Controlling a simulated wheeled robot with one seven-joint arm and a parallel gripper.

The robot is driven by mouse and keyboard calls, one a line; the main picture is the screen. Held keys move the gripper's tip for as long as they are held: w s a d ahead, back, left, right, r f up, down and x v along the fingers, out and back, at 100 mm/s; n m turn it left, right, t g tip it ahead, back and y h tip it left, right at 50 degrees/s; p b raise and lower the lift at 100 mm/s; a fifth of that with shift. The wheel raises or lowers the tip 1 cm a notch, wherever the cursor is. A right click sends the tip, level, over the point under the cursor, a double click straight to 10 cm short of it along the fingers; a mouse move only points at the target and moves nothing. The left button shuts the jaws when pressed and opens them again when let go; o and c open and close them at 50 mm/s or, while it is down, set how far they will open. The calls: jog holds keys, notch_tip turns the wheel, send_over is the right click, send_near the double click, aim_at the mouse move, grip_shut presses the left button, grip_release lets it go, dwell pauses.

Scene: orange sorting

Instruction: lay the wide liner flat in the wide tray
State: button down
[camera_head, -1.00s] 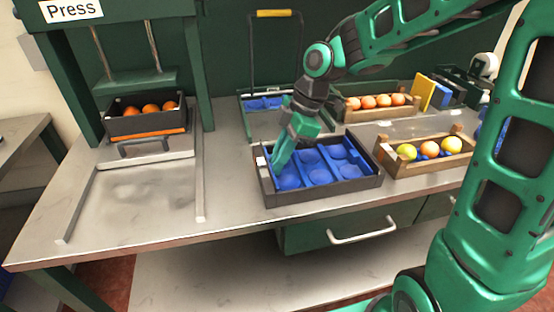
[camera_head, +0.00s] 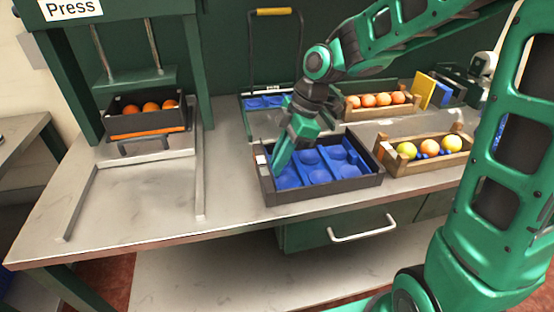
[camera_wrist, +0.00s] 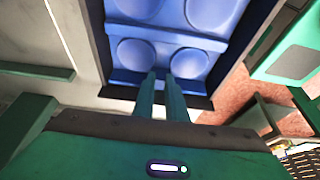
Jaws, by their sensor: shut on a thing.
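The wide liner (camera_head: 319,177) is a blue sheet with several round cups. It lies inside the dark wide tray (camera_head: 325,193) in the middle of the bench in the head view. My gripper (camera_head: 279,167) reaches down at the left end of the tray, shut on the liner. In the wrist view the two fingers (camera_wrist: 162,76) are close together at a blue ridge of the liner (camera_wrist: 205,62), beside the dark tray wall (camera_wrist: 120,104). The fingers hide the part they grip. I cannot tell whether the liner rests fully on the tray floor.
A wooden crate with fruit (camera_head: 428,151) stands just right of the tray, and another crate of oranges (camera_head: 376,105) stands behind. A caddy with a yellow handle (camera_head: 273,12) stands behind the tray.

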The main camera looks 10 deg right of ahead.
jog(key=shift+f, duration=0.1)
jog(key=c, duration=1.3)
grip_release()
jog(key=shift+r, duration=4)
jog(key=s+d+f+m+t+h, duration=0.1)
jog(key=s+d+m+h, duration=0.1)
jog(key=s+d+m, duration=0.45)
jog(key=s+d+f+m+h, duration=0.1)
jog(key=s+d+f+m, duration=0.15)
jog(key=d+m, duration=0.7)
jog(key=s+d+f+m+g+h, duration=0.1)
jog(key=s+d+f+m, duration=0.1)
jog(key=s+d+m, duration=0.6)
jog(key=s+d, duration=0.3)
jog(key=s, duration=0.3)
jog(key=shift+s+d+f, duration=0.15)
jog(key=shift+s+d, duration=0.05)
